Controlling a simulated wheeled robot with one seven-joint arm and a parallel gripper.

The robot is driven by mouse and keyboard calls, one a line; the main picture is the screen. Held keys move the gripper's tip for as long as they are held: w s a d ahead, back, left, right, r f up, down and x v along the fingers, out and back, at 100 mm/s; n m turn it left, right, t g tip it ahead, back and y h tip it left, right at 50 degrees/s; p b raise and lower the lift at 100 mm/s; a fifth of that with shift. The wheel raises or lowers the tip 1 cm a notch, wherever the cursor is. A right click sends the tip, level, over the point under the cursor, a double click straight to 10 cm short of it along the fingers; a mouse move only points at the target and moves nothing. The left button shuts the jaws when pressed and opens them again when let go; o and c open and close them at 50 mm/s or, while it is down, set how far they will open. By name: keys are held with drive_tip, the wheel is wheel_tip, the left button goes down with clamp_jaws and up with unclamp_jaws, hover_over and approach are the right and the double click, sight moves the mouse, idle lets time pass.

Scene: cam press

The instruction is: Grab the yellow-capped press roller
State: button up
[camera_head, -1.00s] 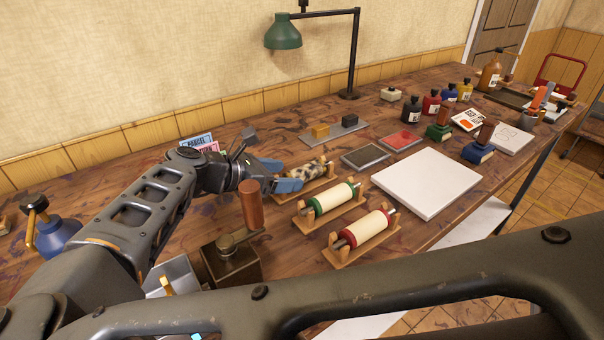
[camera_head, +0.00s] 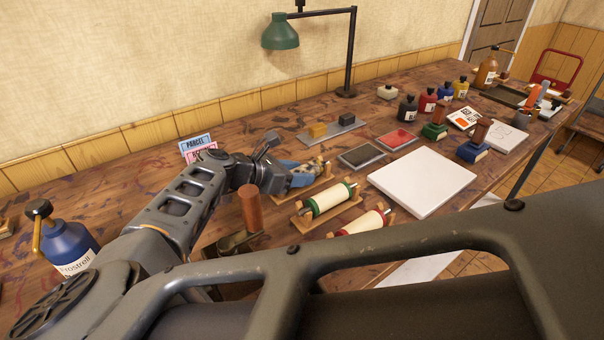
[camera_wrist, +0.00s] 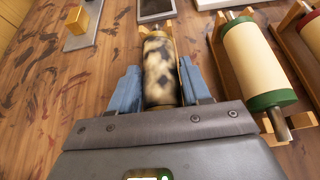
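The roller with the mottled black-and-cream sleeve (camera_wrist: 161,68) lies in a wooden cradle. A yellowish band shows at its far end in the wrist view; its near end is hidden by my gripper. In the head view this roller (camera_head: 319,167) is partly covered by my fingers. My gripper (camera_wrist: 159,78) is open, with one blue finger on each side of the roller; I cannot tell whether either finger touches it. The fingers also show in the head view (camera_head: 295,174).
A green-capped roller (camera_wrist: 252,57) sits in its cradle close to the right, and a red-capped roller (camera_head: 362,222) beyond it. A brown-handled metal piece (camera_head: 250,210) stands near my forearm. Ink pads and a white slab (camera_head: 422,183) lie further right.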

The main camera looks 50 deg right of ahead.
drive_tip(key=c, duration=0.8)
drive_tip(key=shift+o, duration=0.2)
drive_tip(key=shift+r, duration=0.1)
